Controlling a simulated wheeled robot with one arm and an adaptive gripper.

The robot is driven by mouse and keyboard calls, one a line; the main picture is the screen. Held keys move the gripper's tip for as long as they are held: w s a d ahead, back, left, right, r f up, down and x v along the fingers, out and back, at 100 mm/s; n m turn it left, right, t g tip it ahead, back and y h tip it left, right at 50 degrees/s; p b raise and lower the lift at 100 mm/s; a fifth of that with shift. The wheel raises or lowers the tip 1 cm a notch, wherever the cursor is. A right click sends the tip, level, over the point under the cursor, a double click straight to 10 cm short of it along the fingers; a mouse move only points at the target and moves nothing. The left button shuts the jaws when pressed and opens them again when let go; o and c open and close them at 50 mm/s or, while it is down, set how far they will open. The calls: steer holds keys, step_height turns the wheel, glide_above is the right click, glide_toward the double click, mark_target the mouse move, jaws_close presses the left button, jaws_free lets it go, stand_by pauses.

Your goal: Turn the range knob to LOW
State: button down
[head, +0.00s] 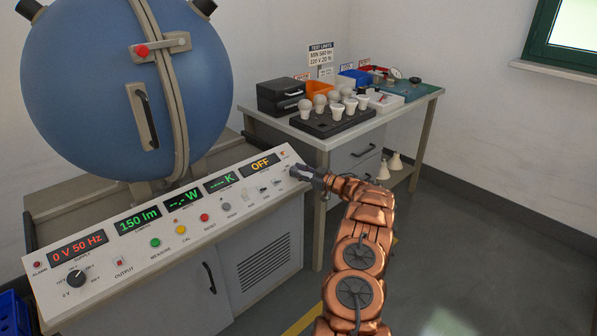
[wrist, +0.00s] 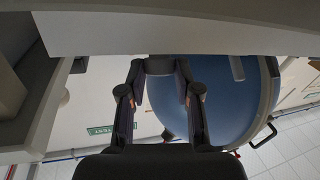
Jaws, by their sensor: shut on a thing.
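The sloped control console (head: 170,205) runs below the blue sphere. My gripper (head: 303,173) is at the console's right end, at the panel face. It is shut on a small grey knob there, which I take for the range knob; my fingers mostly cover it, and its marks and pointer cannot be read. In the wrist view my gripper (wrist: 160,72) has its fingertips around a grey piece close to the panel edge (wrist: 190,33). The display nearest my gripper (head: 260,164) reads OFF.
A black supply knob (head: 76,278) is at the console's far left, with several coloured buttons between. The blue sphere (head: 80,85) rises behind. A bench (head: 315,141) with a black tray (head: 328,126) of bulbs stands behind my arm. Floor at the right is clear.

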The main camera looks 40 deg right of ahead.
steer(key=shift+w+n+g+y+b, duration=0.1)
steer(key=shift+n+g+y+b, duration=0.55)
steer(key=shift+n+y, duration=0.5)
steer(key=shift+d+r+n, duration=0.1)
steer(key=shift+n, duration=0.15)
stand_by(0.4)
steer(key=c, duration=0.8)
jaws_free()
steer(key=v, duration=1.2)
